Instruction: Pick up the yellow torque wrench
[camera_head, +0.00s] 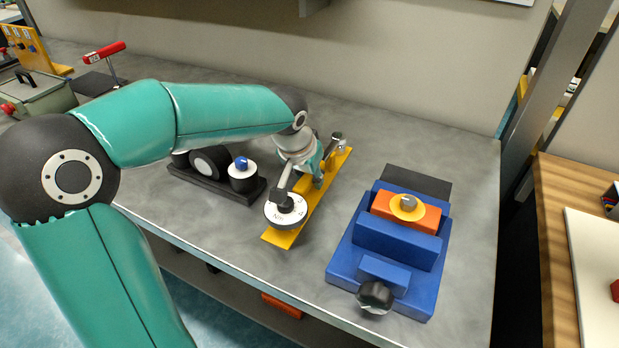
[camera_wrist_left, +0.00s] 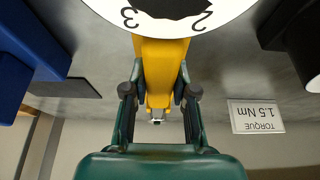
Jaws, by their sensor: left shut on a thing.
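The yellow torque wrench (camera_head: 280,237) is a long flat yellow bar at the middle of the grey bench, with a white round dial (camera_head: 285,211) near its front end. In the left wrist view the wrench (camera_wrist_left: 160,66) runs between my fingers, with the dial's numbers at the top. My left gripper (camera_head: 316,178) is over the bar's middle, shut on it, with one finger on each side; it also shows in the left wrist view (camera_wrist_left: 160,93). My arm hides part of the bar, and I cannot tell whether it touches the bench. My right gripper is out of view.
A blue vise (camera_head: 390,252) with an orange block (camera_head: 405,212) stands to the right. A black fixture with a blue knob (camera_head: 241,163) stands close on the left. A red-handled tool (camera_head: 104,53) is at the back left. A wooden table (camera_head: 562,235) lies beyond the bench's right edge.

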